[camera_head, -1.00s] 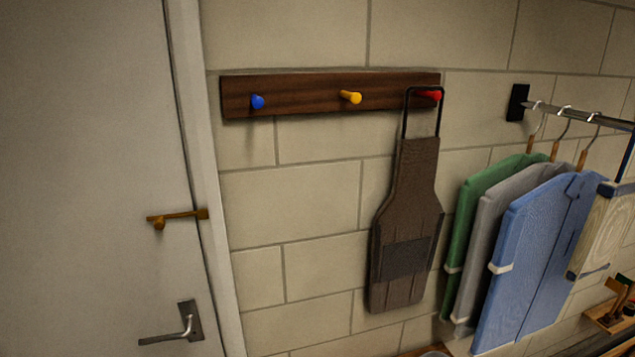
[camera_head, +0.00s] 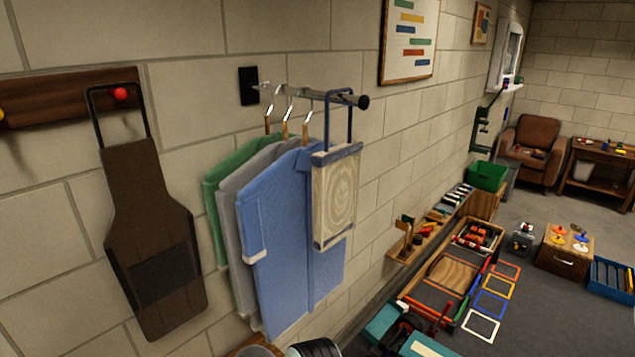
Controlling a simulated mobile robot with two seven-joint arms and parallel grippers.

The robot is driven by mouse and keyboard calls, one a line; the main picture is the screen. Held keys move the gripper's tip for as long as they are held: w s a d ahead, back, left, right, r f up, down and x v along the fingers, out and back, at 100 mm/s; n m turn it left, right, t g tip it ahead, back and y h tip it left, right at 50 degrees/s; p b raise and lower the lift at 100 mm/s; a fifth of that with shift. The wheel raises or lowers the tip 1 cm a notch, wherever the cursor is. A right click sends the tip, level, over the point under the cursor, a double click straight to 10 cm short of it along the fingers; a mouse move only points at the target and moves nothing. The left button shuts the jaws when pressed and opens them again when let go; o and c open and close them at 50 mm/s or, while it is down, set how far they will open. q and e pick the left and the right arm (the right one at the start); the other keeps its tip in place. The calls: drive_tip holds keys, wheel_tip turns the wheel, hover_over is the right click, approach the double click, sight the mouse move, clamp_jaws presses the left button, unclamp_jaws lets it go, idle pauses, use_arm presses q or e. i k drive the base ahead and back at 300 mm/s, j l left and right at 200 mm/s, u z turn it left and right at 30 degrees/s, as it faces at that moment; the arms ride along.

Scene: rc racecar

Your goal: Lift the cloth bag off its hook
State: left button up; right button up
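Neither of my grippers is in view.
Green, grey and blue garments (camera_head: 275,225) hang on hangers right behind the bag. Below to the right are a wooden shelf (camera_head: 420,240), trays and coloured frames (camera_head: 492,300) on the floor. A brown armchair (camera_head: 533,143) stands at the far back.

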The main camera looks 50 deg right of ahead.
sight(336, 169)
drive_tip(key=k+l, duration=0.1)
drive_tip(key=l, duration=0.4)
drive_tip(key=k+l, duration=0.1)
drive_tip(key=l, duration=0.9)
drive_tip(key=k+l, duration=0.15)
drive_tip(key=l, duration=0.35)
drive_tip(key=k+l, duration=0.1)
drive_tip(key=l, duration=0.4)
drive_tip(key=k+l, duration=0.1)
drive_tip(key=l, duration=0.4)
